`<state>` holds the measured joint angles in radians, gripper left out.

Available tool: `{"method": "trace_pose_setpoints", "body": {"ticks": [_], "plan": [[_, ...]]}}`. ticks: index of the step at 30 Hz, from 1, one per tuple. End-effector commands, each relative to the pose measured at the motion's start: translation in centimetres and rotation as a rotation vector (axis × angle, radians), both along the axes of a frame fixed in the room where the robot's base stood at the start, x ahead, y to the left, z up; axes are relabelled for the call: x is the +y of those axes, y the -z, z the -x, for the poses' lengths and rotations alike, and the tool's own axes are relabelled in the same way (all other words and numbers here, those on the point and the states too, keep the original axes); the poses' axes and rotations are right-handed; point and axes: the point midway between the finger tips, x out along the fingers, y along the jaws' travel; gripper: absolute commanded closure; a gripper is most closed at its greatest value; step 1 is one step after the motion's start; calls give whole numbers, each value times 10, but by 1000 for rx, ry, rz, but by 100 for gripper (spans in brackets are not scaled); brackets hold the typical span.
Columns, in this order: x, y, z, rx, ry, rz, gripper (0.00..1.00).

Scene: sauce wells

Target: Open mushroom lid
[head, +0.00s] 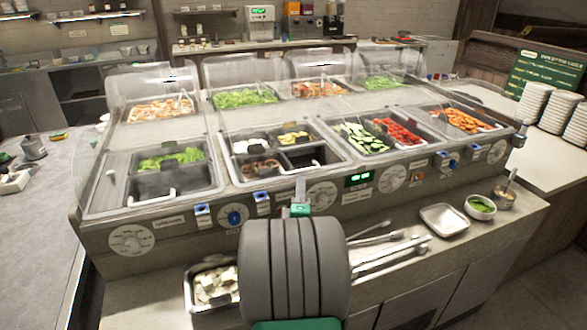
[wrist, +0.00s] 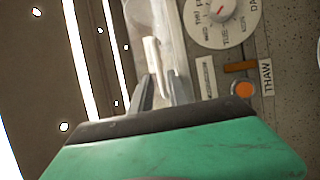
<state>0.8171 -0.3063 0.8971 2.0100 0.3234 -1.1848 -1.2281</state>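My gripper (head: 300,190) is in front of the middle of the sauce-well counter, close to its front panel. In the wrist view its two grey fingers (wrist: 164,92) stand apart. A pale, bar-like handle (wrist: 152,56) shows between and just beyond the fingertips; I cannot tell whether they touch it. Clear lids, such as the one over the left well (head: 110,150), span the counter. One front well holds a brown food (head: 260,167) that may be mushrooms. Pale chunks (head: 215,285) lie in a tray at the lower left. I cannot tell for certain which lid is the mushroom lid.
The front panel carries dials (head: 132,239) and blue switches. Tongs (head: 385,250), an empty metal tray (head: 444,220) and a bowl of greens (head: 481,207) lie on the front ledge. Stacked plates (head: 533,103) stand at the right. The left worktop (head: 50,220) is largely bare.

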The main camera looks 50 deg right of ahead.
Motion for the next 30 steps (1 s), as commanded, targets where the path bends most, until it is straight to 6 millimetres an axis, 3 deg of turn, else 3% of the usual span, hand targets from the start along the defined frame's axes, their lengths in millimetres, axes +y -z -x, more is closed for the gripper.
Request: {"method": "trace_pose_setpoints", "body": {"ticks": [12,20,27,30], "plan": [[-50,-13,-42,-3,-8,-4,79],[-54,-13,-43,-4,-6,-4,79],[-54,-13,-43,-5,-5,-4,98],[-54,-13,-43,-4,-5,-5,100]]}}
